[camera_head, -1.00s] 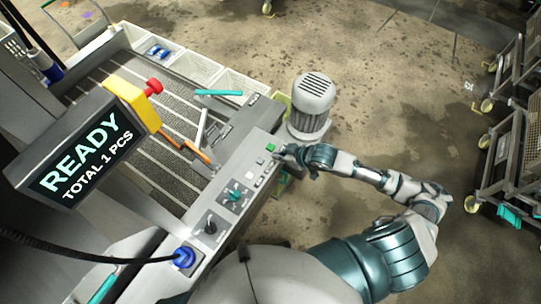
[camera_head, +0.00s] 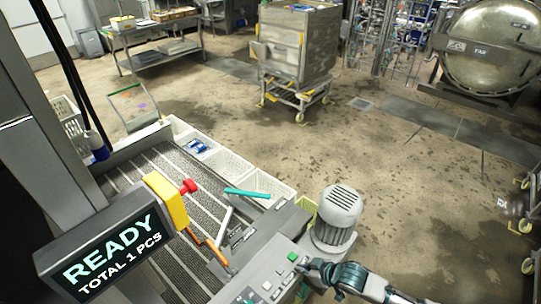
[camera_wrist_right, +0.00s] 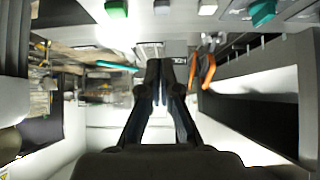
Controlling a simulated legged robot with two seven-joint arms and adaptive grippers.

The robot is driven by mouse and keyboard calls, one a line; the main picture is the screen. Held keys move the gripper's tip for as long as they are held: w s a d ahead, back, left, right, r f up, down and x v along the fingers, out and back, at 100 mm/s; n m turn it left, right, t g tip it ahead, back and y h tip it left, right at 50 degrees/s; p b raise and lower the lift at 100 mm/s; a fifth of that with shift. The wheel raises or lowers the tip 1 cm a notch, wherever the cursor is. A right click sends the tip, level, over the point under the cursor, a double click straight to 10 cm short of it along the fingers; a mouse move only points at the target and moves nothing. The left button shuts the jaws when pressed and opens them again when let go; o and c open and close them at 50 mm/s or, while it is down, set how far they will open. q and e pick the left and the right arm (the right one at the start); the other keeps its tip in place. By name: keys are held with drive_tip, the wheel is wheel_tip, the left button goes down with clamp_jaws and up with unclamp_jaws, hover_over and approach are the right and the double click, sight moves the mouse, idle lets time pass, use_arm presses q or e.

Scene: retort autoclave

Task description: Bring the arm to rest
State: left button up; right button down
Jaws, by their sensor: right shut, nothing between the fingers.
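My right gripper (camera_head: 308,266) is at the lower middle of the head view, beside the control panel (camera_head: 262,279) of the machine. Its arm comes in from the lower right. In the right wrist view the two dark fingers (camera_wrist_right: 166,72) are together with nothing between them. A green button (camera_head: 292,257) on the panel is close to the fingertips; I cannot tell whether they touch it. The green button also shows at the top of the right wrist view (camera_wrist_right: 116,9). My left gripper is not in view.
A screen (camera_head: 108,252) reads "READY, TOTAL 1 PCS", with a red button (camera_head: 189,186) on a yellow box above it. A grey motor (camera_head: 336,217) stands right beside my right gripper. White bins (camera_head: 225,166) line the conveyor (camera_head: 170,185). A wheeled cart (camera_head: 298,50) stands farther back. Open floor lies to the right.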

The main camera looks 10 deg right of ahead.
drive_tip(key=shift+a, duration=0.1)
drive_tip(key=s+a+f+m+h, duration=0.1)
drive_tip(key=s+a+f, duration=0.35)
drive_tip(key=s, duration=0.25)
drive_tip(key=s+d+f+m+g+h, duration=0.2)
drive_tip(key=s+d+f, duration=0.15)
drive_tip(key=s, duration=0.35)
drive_tip(key=s+d+f+m+g+h, duration=0.2)
drive_tip(key=s+d+f+m, duration=0.15)
drive_tip(key=s, duration=0.25)
wheel_tip(320, 180, down, 27)
drive_tip(key=s+n+g, duration=0.1)
drive_tip(key=s, duration=0.2)
drive_tip(key=s+d+f+g, duration=0.1)
drive_tip(key=s+d+f, duration=0.1)
drive_tip(key=s+f, duration=1.2)
drive_tip(key=s, duration=0.2)
drive_tip(key=shift+s+d+f+h, duration=0.2)
drive_tip(key=shift+s+d+h, duration=0.1)
